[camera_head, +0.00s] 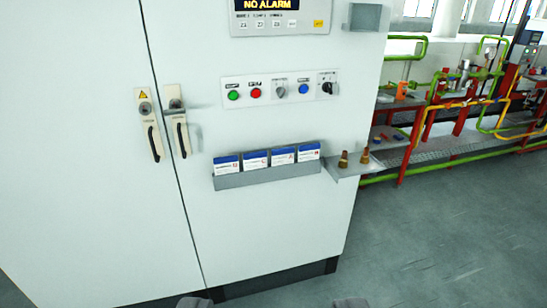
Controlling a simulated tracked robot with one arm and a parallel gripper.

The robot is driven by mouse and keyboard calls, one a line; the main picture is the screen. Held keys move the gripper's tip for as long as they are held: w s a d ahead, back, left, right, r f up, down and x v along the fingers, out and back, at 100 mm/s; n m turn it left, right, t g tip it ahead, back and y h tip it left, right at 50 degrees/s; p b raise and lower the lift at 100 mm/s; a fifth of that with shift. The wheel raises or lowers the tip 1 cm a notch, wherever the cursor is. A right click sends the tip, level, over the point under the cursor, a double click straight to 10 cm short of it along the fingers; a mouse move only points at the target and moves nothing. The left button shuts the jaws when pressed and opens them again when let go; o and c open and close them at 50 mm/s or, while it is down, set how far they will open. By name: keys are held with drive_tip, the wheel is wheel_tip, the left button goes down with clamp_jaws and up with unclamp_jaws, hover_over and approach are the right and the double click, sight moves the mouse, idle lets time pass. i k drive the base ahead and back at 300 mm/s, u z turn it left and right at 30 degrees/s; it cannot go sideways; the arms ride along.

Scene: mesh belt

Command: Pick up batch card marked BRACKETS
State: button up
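Several white batch cards with blue top bands stand in a row in a grey holder (268,178) on the front of a white cabinet. From left to right they are the first card (227,165), the second card (256,160), the third card (284,156) and the fourth card (309,152). Their print is too small to read, so I cannot tell which is marked BRACKETS. My gripper (272,303) shows only as two grey fingertips at the bottom edge, wide apart, with nothing seen between them. It appears below the holder in the picture, apart from the cards.
A small shelf (350,170) with two brass-coloured pieces juts out right of the holder. Above are a button panel (280,89) and a display (280,15). Door handles (181,135) stick out at left. Red and green framework (440,110) stands behind at right; grey floor (440,235) is clear.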

sight(309, 152)
drive_tip(key=i, duration=0.85)
drive_tip(key=u, duration=0.05)
